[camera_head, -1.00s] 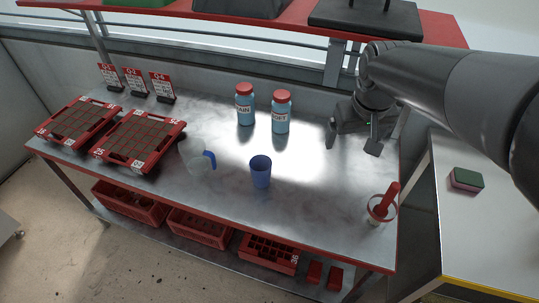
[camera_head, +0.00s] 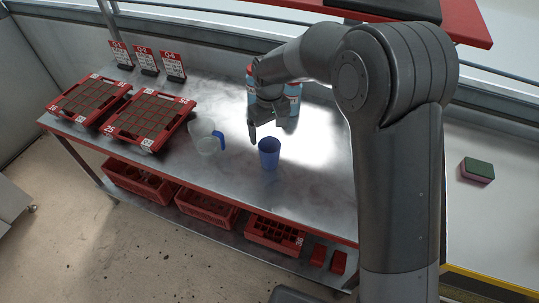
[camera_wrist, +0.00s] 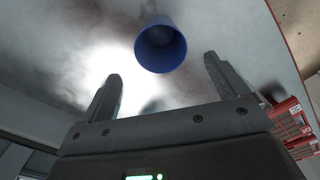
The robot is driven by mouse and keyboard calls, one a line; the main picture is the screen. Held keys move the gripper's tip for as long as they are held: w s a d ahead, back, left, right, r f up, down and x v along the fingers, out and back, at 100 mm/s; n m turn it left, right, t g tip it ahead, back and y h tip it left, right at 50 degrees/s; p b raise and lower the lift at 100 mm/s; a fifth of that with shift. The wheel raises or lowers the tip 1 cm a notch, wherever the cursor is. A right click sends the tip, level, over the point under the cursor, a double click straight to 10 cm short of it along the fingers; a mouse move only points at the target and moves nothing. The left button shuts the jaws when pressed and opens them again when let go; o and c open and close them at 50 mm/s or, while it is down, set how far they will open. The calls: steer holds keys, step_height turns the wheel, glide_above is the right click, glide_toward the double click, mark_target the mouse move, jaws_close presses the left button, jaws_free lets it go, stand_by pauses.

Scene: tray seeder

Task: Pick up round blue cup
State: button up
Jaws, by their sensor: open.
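The round blue cup (camera_head: 269,153) stands upright on the metal table (camera_head: 225,180), right of the clear jug with a blue handle (camera_head: 207,138). In the wrist view the cup (camera_wrist: 160,46) shows its open mouth, beyond the fingertips and roughly centred between them. My gripper (camera_head: 264,130) is close behind and above the cup in the head view. Its two fingers (camera_wrist: 161,68) are spread apart with nothing between them. The cup is not held.
Two blue bottles (camera_head: 293,94) stand just behind my gripper, partly hidden by the arm. Red seed trays (camera_head: 150,117) and label cards (camera_head: 172,66) are at the left. A green and pink sponge (camera_head: 477,170) lies on the right-hand table. My arm covers the first table's right end.

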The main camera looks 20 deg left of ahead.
mark_target(269, 145)
steer(key=f, duration=0.9)
steer(key=shift+s+d+f, duration=0.1)
steer(key=shift+s+f, duration=0.1)
steer(key=shift+f, duration=0.15)
steer(key=shift+c, duration=0.5)
steer(key=c, duration=1)
steer(key=shift+r, duration=0.25)
steer(key=shift+r, duration=1.2)
steer(key=w+d+r, duration=0.1)
steer(key=d+r, duration=0.7)
steer(key=d, duration=0.3)
steer(key=shift+w+d, duration=0.15)
steer(key=shift+d, duration=0.05)
steer(key=shift+d+r, duration=0.1)
